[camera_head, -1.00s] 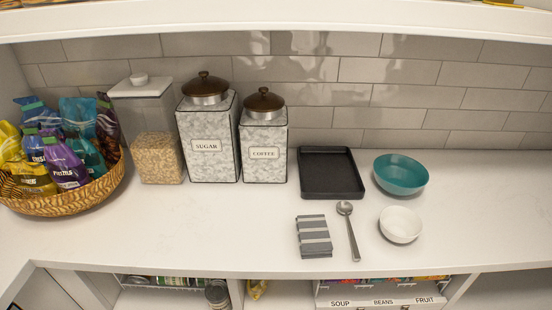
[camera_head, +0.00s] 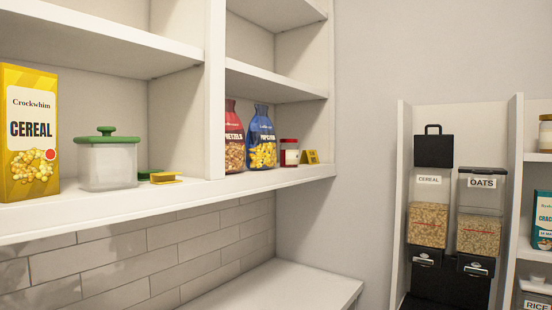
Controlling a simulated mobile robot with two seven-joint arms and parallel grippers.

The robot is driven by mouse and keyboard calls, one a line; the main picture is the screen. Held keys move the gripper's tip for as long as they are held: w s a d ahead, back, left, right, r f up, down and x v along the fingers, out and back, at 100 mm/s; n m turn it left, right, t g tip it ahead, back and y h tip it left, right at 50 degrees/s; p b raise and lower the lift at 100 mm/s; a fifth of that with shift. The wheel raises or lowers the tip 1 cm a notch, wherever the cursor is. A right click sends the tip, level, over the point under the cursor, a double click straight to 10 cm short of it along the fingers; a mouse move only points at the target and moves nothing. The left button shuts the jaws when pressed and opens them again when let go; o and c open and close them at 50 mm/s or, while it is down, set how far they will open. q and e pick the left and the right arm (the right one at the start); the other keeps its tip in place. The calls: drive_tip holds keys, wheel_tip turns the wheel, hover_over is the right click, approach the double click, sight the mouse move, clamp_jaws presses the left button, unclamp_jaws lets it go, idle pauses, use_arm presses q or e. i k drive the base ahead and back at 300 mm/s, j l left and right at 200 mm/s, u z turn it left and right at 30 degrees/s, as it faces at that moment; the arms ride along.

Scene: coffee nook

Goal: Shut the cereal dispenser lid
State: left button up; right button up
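The cereal dispenser (camera_head: 428,222) stands at the right, with a clear body, a CEREAL label and tan cereal in its lower part. Its black lid (camera_head: 433,152) stands raised above the body with its handle at the top, so it is open. The oats dispenser (camera_head: 480,225) stands just to its right, labelled OATS, with its dark lid lying flat on top. Both have black outlets at the bottom. Neither of my grippers is in view.
The dispensers stand in a bay between white upright panels. A counter (camera_head: 285,285) ends short of them. White shelves at left hold a cereal box (camera_head: 30,135), a green-lidded container (camera_head: 107,162) and snack bags (camera_head: 261,140). Shelves at far right hold packaged goods.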

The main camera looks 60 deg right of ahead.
sight(433, 151)
drive_tip(key=z, duration=1.15)
drive_tip(key=l+z, duration=0.15)
drive_tip(key=z, duration=0.35)
drive_tip(key=l+z, duration=0.15)
drive_tip(key=z, duration=0.3)
drive_tip(key=l+z, duration=0.1)
drive_tip(key=z, duration=0.4)
drive_tip(key=i+l, duration=0.15)
drive_tip(key=i+j+u, duration=0.1)
drive_tip(key=u, duration=0.3)
drive_tip(key=i+u, duration=0.55)
drive_tip(key=u, duration=0.2)
